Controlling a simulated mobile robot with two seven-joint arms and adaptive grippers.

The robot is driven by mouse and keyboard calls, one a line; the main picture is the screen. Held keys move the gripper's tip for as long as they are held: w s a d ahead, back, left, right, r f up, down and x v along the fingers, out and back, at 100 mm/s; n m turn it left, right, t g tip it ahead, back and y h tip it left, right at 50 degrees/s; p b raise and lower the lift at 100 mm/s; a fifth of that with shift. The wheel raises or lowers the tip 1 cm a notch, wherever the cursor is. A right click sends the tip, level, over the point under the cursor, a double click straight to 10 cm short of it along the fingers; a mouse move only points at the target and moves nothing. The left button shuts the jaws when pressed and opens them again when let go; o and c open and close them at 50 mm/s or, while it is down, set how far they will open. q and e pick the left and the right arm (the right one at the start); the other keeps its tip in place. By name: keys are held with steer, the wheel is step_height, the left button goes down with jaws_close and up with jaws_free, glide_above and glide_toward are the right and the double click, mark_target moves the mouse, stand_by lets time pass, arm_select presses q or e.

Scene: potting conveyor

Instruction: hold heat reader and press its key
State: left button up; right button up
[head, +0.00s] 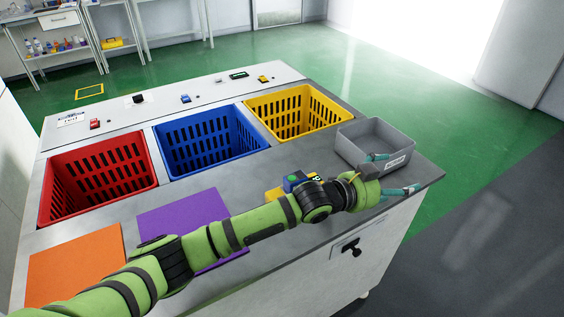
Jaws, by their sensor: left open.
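My left gripper (391,174) is open at the right end of the table, beside the grey bin. Partly hidden behind my left forearm is a small device with a blue part, a green round spot and a dark face with a green mark (293,178). A yellow piece shows beside it. It may be the heat reader, but I cannot tell for sure, and its key is not clearly made out. My right gripper is not in view.
The grey bin (350,155) stands at the table's right end. Red (152,160), blue (262,140) and yellow (335,108) crates sit in the table. Orange (80,262) and purple (190,214) mats lie in front. Several small devices line the back ledge (215,98).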

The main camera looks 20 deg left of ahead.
arm_select(q)
steer(key=a+n+g+y, duration=0.1)
steer(key=a+n+y, duration=0.1)
steer(key=a, duration=0.3)
steer(key=w+a+r+n+g+y, duration=0.1)
steer(key=a+n+y, duration=0.1)
steer(key=a, duration=0.4)
steer(key=a+r+n+g+y, duration=0.1)
steer(key=a+y, duration=0.2)
steer(key=a, duration=0.2)
steer(key=shift+w+a+n, duration=0.2)
steer(key=shift+n, duration=0.2)
steer(key=s+a+r+n+g+y, duration=0.2)
steer(key=s+a+g, duration=0.2)
steer(key=s+a, duration=0.35)
steer(key=x, duration=1.2)
steer(key=shift+w+r, duration=0.1)
steer(key=shift+w, duration=0.3)
steer(key=c, duration=1.3)
steer(key=shift+a, duration=0.1)
